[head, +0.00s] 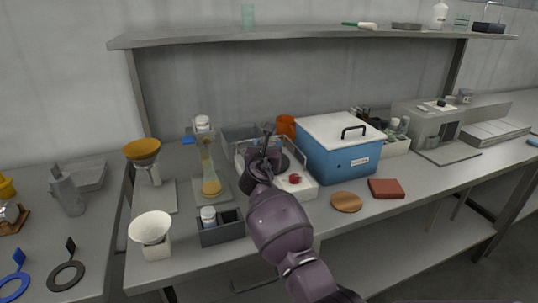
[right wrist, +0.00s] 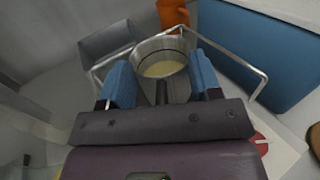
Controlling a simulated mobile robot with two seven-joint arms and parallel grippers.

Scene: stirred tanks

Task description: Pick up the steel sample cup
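The steel sample cup (right wrist: 160,60) shows in the right wrist view as a round metal cup with pale yellow contents. A dark bar, perhaps its handle, points from it toward my gripper. My right gripper (right wrist: 163,78) has its two blue fingers spread wide, one on each side of the cup's near side. I cannot tell whether either finger touches the wall. In the head view my right gripper (head: 266,143) is over the white framed unit (head: 303,190) and largely hides the cup. My left gripper is not in view.
A blue box with white lid (head: 340,165) stands close right of my gripper, and an orange container (head: 286,126) behind it. A wire rail (right wrist: 262,75) surrounds the cup area. A grey caddy (head: 222,233) is to the left. A shelf (head: 300,37) spans above.

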